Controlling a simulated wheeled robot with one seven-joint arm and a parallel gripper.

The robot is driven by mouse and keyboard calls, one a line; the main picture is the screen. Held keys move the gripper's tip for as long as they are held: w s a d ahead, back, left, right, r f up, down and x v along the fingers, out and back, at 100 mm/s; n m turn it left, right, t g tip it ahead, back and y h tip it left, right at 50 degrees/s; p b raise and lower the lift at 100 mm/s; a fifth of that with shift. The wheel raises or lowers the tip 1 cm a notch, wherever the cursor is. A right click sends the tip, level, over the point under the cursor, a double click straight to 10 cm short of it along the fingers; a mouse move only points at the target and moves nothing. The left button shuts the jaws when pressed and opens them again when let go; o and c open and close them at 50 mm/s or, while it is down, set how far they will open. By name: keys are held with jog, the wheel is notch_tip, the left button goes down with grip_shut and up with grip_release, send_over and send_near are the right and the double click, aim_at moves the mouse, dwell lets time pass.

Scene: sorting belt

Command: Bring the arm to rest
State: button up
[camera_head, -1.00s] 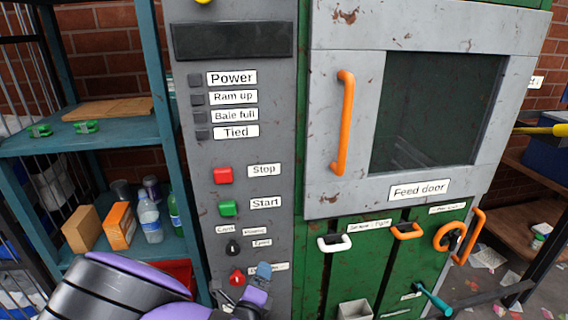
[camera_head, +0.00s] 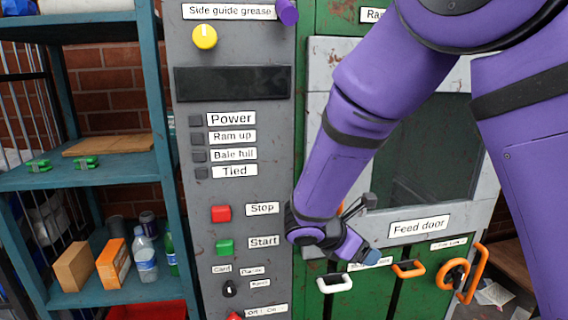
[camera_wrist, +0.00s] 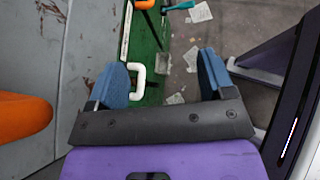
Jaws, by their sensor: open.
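My purple arm crosses the right half of the head view, from the top right down to the middle. My gripper (camera_head: 368,228) hangs in front of the lower part of the machine's feed door (camera_head: 318,100), above the white handle (camera_head: 334,284). In the wrist view the two blue fingertips of my gripper (camera_wrist: 164,80) stand wide apart with nothing between them. The white handle (camera_wrist: 137,83) shows beyond the left finger. My arm hides much of the feed door and its window.
The grey control panel (camera_head: 238,130) with red stop (camera_head: 221,213) and green start (camera_head: 224,247) buttons is left of my gripper. Orange handles (camera_head: 408,269) stick out below the door. A teal shelf (camera_head: 100,178) with boxes and bottles stands left. Paper scraps (camera_wrist: 200,12) litter the floor.

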jog(key=s+d+r+m+g+y, duration=0.3)
jog(key=s+d+r+m+y, duration=0.2)
jog(key=s+d+r+m, duration=0.6)
jog(key=s+d+r+m+t+y, duration=0.2)
jog(key=s+r+m+t+y, duration=0.2)
jog(key=s+r+m, duration=0.5)
jog(key=shift+s+d+m+y, duration=0.25)
jog(key=shift+s+m+y, duration=0.15)
jog(key=shift+s+m, duration=1.15)
jog(key=shift+f, duration=0.1)
